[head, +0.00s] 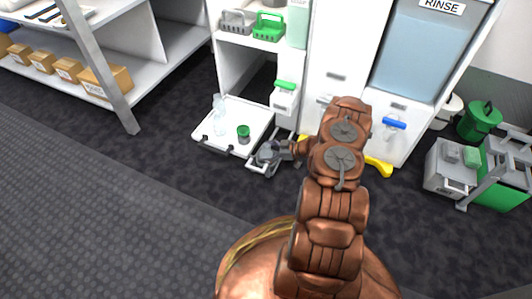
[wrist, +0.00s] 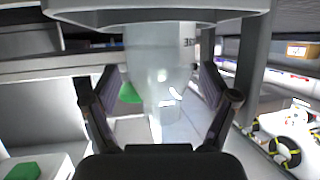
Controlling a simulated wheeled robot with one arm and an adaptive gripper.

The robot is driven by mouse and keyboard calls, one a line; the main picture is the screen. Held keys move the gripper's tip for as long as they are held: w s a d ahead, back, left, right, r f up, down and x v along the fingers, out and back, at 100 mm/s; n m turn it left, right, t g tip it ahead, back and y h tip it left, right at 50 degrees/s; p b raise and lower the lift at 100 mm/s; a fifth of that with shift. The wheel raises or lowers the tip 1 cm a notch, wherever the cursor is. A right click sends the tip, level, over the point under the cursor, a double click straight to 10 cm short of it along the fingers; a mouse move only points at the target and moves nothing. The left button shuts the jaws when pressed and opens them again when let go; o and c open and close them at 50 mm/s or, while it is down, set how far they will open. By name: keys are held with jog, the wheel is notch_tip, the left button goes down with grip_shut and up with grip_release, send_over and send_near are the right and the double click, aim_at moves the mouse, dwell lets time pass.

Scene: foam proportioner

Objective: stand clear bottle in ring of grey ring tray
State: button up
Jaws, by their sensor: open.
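My gripper (head: 266,152) is off the shelf's right front corner, apart from that bottle. A pale grey frame (head: 258,166) shows beside and under my gripper; it may be the grey ring tray, but its ring is not clear. In the wrist view my gripper (wrist: 160,108) is open. A translucent upright shape (wrist: 160,65) fills the view between and beyond the fingers; I cannot tell its distance or whether it is the bottle.
Cabinets with a green handle (head: 286,86) and a blue handle (head: 394,124) rise behind. Shelving with cardboard boxes (head: 105,82) is at left. Dark floor at front left is clear.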

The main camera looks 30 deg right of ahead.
jog(key=shift+r, duration=0.15)
jog(key=p+v, duration=0.5)
jog(key=v, duration=0.7)
jog(key=shift+r, duration=0.2)
jog(key=shift+w, duration=0.1)
jog(key=shift+a, duration=0.15)
